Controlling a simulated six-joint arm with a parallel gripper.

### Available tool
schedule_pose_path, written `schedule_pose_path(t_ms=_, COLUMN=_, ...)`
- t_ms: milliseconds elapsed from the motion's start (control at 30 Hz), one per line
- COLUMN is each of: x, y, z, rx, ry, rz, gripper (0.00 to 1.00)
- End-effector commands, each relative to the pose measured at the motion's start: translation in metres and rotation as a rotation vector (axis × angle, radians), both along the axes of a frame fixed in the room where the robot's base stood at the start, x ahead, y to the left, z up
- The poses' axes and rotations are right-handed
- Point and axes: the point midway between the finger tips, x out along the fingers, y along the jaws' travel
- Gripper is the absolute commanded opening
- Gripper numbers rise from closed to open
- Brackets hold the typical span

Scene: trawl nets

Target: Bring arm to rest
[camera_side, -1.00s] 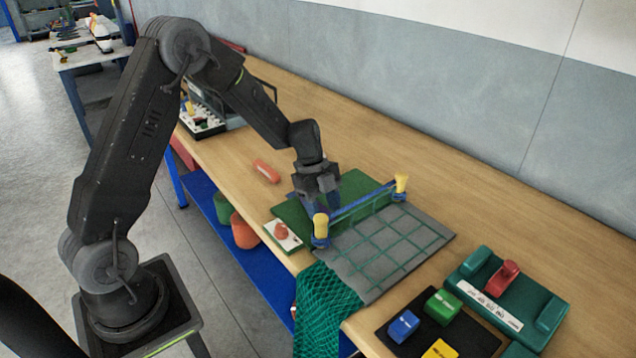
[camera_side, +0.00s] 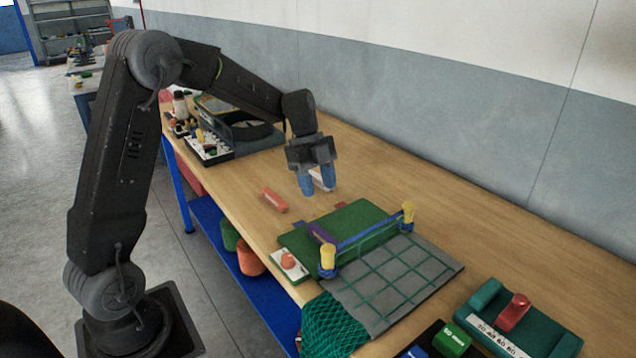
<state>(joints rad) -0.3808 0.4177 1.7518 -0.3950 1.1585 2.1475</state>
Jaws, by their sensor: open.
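My gripper (camera_side: 318,184) has blue fingertips and hangs above the wooden bench, behind the green mat (camera_side: 352,218). Its fingers are apart and nothing shows between them. A small pale object shows just behind the fingers; I cannot tell what it is. A blue bar (camera_side: 368,236) with yellow end knobs (camera_side: 327,257) stands across the border of the green mat and the grey board (camera_side: 425,265) with its green net grid. A purple piece (camera_side: 321,232) lies on the green mat near the bar's left end. My gripper touches none of these.
An orange-red piece (camera_side: 274,200) lies on the bench left of my gripper. A white plate with a red button (camera_side: 289,262) sits at the front edge. Green netting (camera_side: 333,328) hangs off that edge. A green block holder (camera_side: 553,345) is at lower right. The bench toward the wall is clear.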

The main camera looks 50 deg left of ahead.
Motion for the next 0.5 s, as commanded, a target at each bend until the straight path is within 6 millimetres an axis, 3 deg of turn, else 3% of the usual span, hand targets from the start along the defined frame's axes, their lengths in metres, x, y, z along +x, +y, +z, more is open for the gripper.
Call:
schedule_pose_path(t_ms=167, x=-0.002, y=-0.003, z=0.004, rx=0.009, ry=0.003, rz=0.020, gripper=0.50)
schedule_pose_path(t_ms=267, x=-0.013, y=-0.014, z=0.019, rx=0.040, ry=0.014, rz=0.098, gripper=0.50)
schedule_pose_path(t_ms=500, x=-0.073, y=-0.058, z=0.071, rx=0.153, ry=0.030, rz=0.509, gripper=0.50)
